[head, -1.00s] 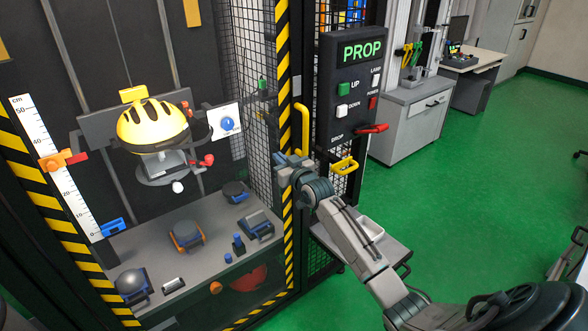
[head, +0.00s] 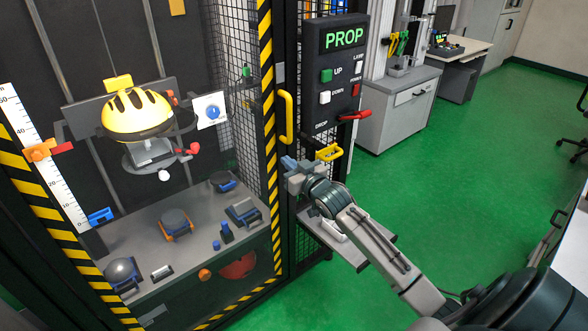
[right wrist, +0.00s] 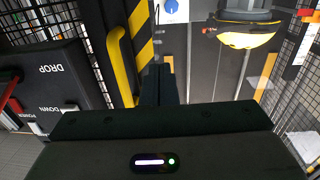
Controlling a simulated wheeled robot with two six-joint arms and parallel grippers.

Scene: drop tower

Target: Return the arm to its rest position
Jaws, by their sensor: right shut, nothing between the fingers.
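My right arm (head: 375,242) reaches in from the lower right of the head view. Its gripper (head: 289,163) is shut and empty in front of the drop tower's right post, below the yellow door handle (head: 287,117). In the right wrist view the shut fingers (right wrist: 165,82) point at the striped post, just right of the yellow handle (right wrist: 120,65). I cannot tell from these views whether they touch anything. My left gripper is not in view.
The control panel (head: 338,75) reads PROP and has a red drop lever (head: 354,115). A yellow helmet (head: 137,113) sits on the carriage inside the tower. A small shelf (head: 345,242) is beneath my right arm. Green floor (head: 440,190) is clear to the right.

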